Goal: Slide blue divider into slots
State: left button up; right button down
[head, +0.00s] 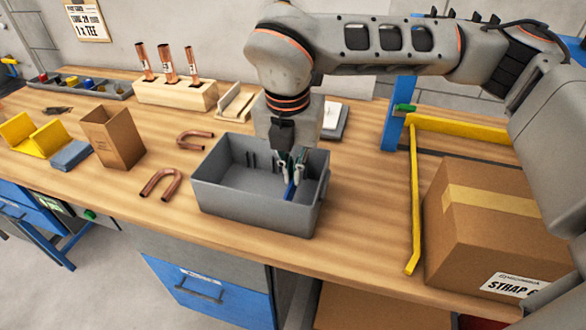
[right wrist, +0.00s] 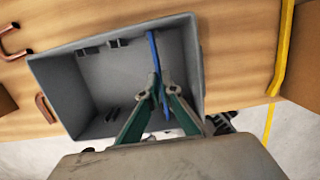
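A grey open bin (head: 215,192) stands on the wooden bench; it also shows in the right wrist view (right wrist: 60,85). Short dark slot ribs (right wrist: 90,50) show in pairs on its facing long walls. A thin blue divider (head: 290,189) is inside the bin's right part, on edge and running across between the long walls in the right wrist view (right wrist: 153,48). My right gripper (head: 291,170) reaches down into the bin, its fingertips closed on both sides of the divider. Whether the divider's ends sit in ribs cannot be told. My left gripper is out of view.
Two copper U-bends (head: 160,184) lie left of the bin, with a brown carton (head: 112,137) beyond them. A wooden block with copper tubes (head: 176,95) stands behind. A yellow rail (head: 414,215) and a large taped box (head: 490,225) are on the right.

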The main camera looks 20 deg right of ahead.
aim_at(291, 185)
jog(key=shift+f+b, duration=0.65)
jog(key=shift+f, duration=0.65)
jog(key=c, duration=2.2)
grip_release()
jog(key=r, duration=0.4)
jog(key=s+r, duration=0.1)
jog(key=r, duration=0.3)
jog(key=a+r, duration=0.1)
jog(key=r, duration=0.3)
jog(key=shift+s, duration=0.3)
jog(key=shift+f, duration=0.1)
